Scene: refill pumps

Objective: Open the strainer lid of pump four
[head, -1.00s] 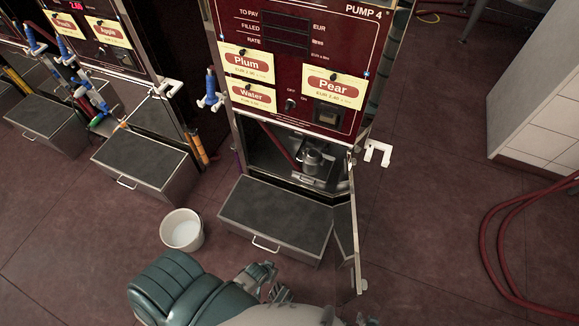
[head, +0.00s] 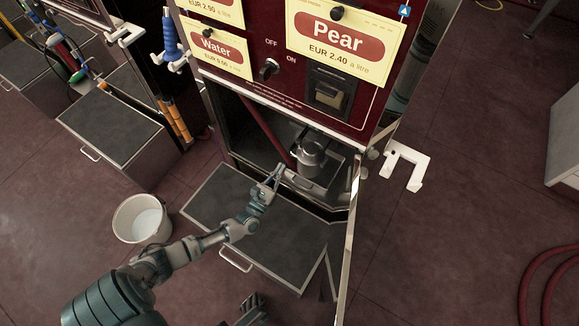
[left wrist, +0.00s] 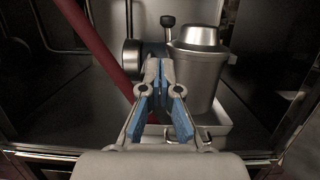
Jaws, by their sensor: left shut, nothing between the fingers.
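Pump four (head: 290,75) has its lower cabinet open. Inside stands the metal strainer pot (head: 312,158) on a light tray. In the left wrist view the strainer (left wrist: 195,82) has its domed lid (left wrist: 200,38) seated on top, and a black-tipped knob (left wrist: 168,20) stands up just left of it. My left gripper (head: 277,172) is at the cabinet opening, left of and in front of the strainer. Its blue-padded fingers (left wrist: 157,65) are shut and empty, apart from the lid. My right gripper (head: 252,308) shows partly at the bottom edge; its jaw state is unclear.
The open cabinet door (head: 347,250) stands right of the opening. A grey-topped box (head: 235,215) lies in front, under my left arm. A white bucket (head: 140,220) stands to the left. A red hose (left wrist: 95,45) slants through the cabinet left of the strainer.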

